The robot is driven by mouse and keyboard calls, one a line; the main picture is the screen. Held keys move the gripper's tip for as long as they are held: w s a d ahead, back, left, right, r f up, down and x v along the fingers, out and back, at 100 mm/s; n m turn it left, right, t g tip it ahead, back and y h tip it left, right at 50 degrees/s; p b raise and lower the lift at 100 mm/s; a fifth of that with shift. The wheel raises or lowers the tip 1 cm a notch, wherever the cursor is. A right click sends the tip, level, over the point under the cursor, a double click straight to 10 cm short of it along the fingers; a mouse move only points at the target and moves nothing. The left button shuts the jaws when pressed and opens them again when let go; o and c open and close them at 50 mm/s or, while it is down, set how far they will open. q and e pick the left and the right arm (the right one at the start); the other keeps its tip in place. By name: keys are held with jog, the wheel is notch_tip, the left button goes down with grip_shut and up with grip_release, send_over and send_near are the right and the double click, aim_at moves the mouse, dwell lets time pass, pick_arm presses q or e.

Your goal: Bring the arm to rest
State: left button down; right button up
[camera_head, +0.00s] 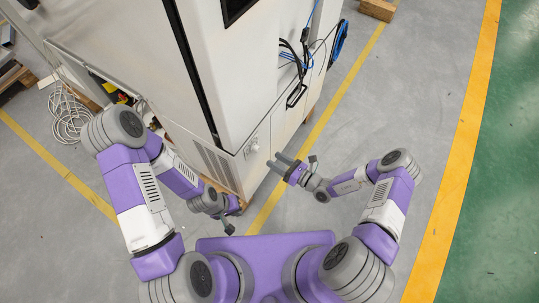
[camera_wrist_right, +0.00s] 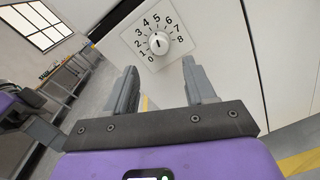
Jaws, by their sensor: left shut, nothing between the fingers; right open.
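My left gripper (camera_head: 229,228) is shut and empty, low in front of the cabinet's bottom corner, with its arm bent at the left of the head view. My right gripper (camera_head: 281,164) is open and empty, beside the right face of the white cabinet (camera_head: 237,88). In the right wrist view, the two fingers of my right gripper (camera_wrist_right: 160,85) stand apart with nothing between them. A white dial with numbers (camera_wrist_right: 158,43) on the cabinet face lies beyond the fingertips. The dial also shows small in the head view (camera_head: 254,149).
Black and blue cables (camera_head: 297,66) hang on the cabinet's right side. A coil of pale cable (camera_head: 68,115) lies on the floor at left. Open grey floor (camera_head: 420,95) lies at right, bounded by a wide yellow stripe (camera_head: 462,150) and green floor (camera_head: 505,190).

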jog(key=shift+s+d, duration=0.25)
dwell(0.4)
jog(key=s+a+f+n+g+h, duration=0.1)
jog(key=s+a+n+g, duration=0.1)
jog(key=s+n+g, duration=0.5)
jog(key=s+a+n+g+h, duration=0.1)
jog(key=s+a+n+g, duration=0.2)
jog(key=s+n+g, duration=0.45)
jog(key=s+d+f+n+h, duration=0.2)
jog(key=s+d+n+h, duration=0.2)
jog(key=s+n, duration=0.15)
jog(key=d+r+n+t+h, duration=0.1)
jog(key=n, duration=0.1)
jog(key=w+d+r+n+t+h, duration=0.1)
jog(key=n, duration=0.2)
jog(key=w+d+r+n+t+h, duration=0.1)
jog(key=d+n+t, duration=0.1)
jog(key=n, duration=0.1)
jog(key=shift+w+r+h, duration=0.1)
jog(key=shift+w+h, duration=0.15)
jog(key=shift+h, duration=0.15)
